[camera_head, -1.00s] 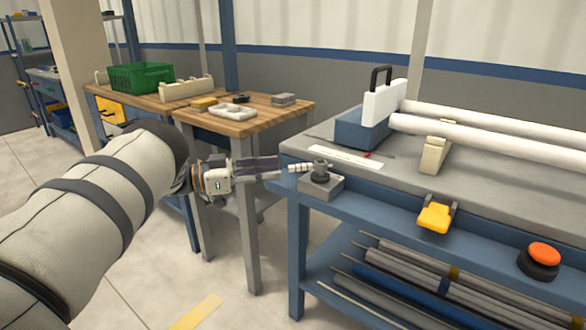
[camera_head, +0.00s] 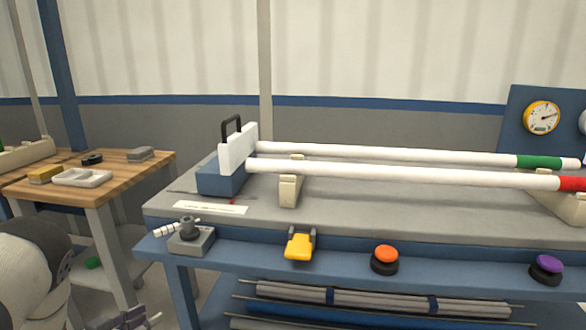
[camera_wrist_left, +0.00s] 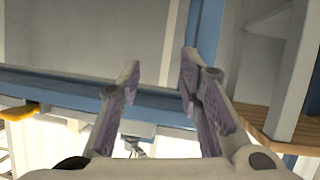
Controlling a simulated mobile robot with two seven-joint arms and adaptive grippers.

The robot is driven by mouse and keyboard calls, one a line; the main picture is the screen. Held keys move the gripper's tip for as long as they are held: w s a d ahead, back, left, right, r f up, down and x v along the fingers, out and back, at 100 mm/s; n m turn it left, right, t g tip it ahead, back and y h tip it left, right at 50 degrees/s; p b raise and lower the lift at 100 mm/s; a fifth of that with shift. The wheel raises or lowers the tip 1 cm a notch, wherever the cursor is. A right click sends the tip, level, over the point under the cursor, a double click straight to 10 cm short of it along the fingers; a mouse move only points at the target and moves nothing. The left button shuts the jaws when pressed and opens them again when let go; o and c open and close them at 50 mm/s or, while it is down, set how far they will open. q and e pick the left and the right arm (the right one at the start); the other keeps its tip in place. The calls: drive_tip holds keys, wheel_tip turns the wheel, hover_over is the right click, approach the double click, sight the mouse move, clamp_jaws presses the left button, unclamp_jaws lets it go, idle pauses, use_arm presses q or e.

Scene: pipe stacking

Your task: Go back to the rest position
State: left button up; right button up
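My left gripper (camera_head: 135,318) shows at the bottom left edge of the head view, low in front of the workbench, and is partly cut off. In the left wrist view its two fingers (camera_wrist_left: 160,70) stand apart with nothing between them. My right gripper is not in view. Two white pipes lie side by side on cream supports on the workbench (camera_head: 330,222). The far pipe (camera_head: 390,154) has a green end band and the near pipe (camera_head: 400,174) a red one. Their left ends are at a white plate (camera_head: 238,150) with a black handle.
A grey valve block (camera_head: 191,238), a yellow pedal-like part (camera_head: 299,246), an orange button (camera_head: 385,258) and a purple button (camera_head: 546,268) line the bench's front ledge. A wooden table (camera_head: 125,178) stands left. Several pipes (camera_head: 380,302) lie on the lower shelf.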

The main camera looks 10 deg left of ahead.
use_arm(q)
drive_tip(key=s+d+f+g+y+p, duration=0.1)
drive_tip(key=s+d+f+g, duration=0.2)
drive_tip(key=s, duration=0.4)
drive_tip(key=s+d+f+n+g+p, duration=0.1)
drive_tip(key=s+d+f+g, duration=0.15)
drive_tip(key=s+d, duration=0.35)
drive_tip(key=s+d+f+g+y+p, duration=0.1)
drive_tip(key=s+d+f+g, duration=0.15)
drive_tip(key=s, duration=0.55)
drive_tip(key=s+d+r+g, duration=0.2)
drive_tip(key=s+d, duration=0.1)
drive_tip(key=s, duration=0.4)
drive_tip(key=s+d+r+g+p, duration=0.1)
drive_tip(key=s+d+r+g, duration=0.1)
drive_tip(key=s, duration=0.6)
drive_tip(key=s+d+r+m+g, duration=0.1)
drive_tip(key=s+d+r+g, duration=0.1)
drive_tip(key=s, duration=0.5)
drive_tip(key=shift+s+d+g+h+p, duration=0.35)
drive_tip(key=shift+d+g, duration=0.45)
drive_tip(key=shift+g, duration=0.3)
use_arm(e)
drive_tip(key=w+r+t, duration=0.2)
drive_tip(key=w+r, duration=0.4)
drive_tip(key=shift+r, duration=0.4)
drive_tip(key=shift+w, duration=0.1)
use_arm(q)
drive_tip(key=shift+w, duration=0.15)
